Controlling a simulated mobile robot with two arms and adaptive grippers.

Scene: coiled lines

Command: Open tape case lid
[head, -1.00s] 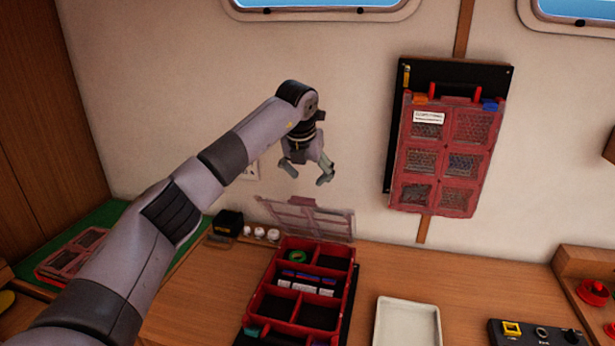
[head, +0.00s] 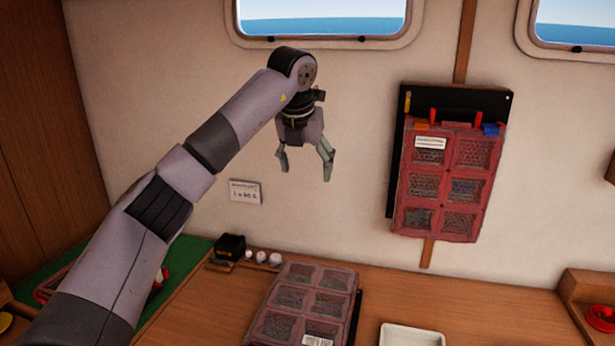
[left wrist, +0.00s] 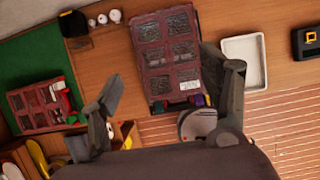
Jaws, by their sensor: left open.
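A red case (head: 303,296) with a clear, gridded lid lies on the wooden bench, cut off by the bottom edge of the head view. Its lid is down, with a white label near the front. The case shows whole in the left wrist view (left wrist: 170,52), with small coloured tabs at its front edge. My left gripper (head: 305,168) is open and empty, fingers pointing down, well above the case and apart from it. My right gripper is in neither view.
A similar red case (head: 447,180) hangs on a black wall board. Another (left wrist: 40,106) lies on a green surface at left. A white tray (head: 411,334) sits right of the bench case. A black box (head: 230,247) and small white items (head: 262,257) stand behind it.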

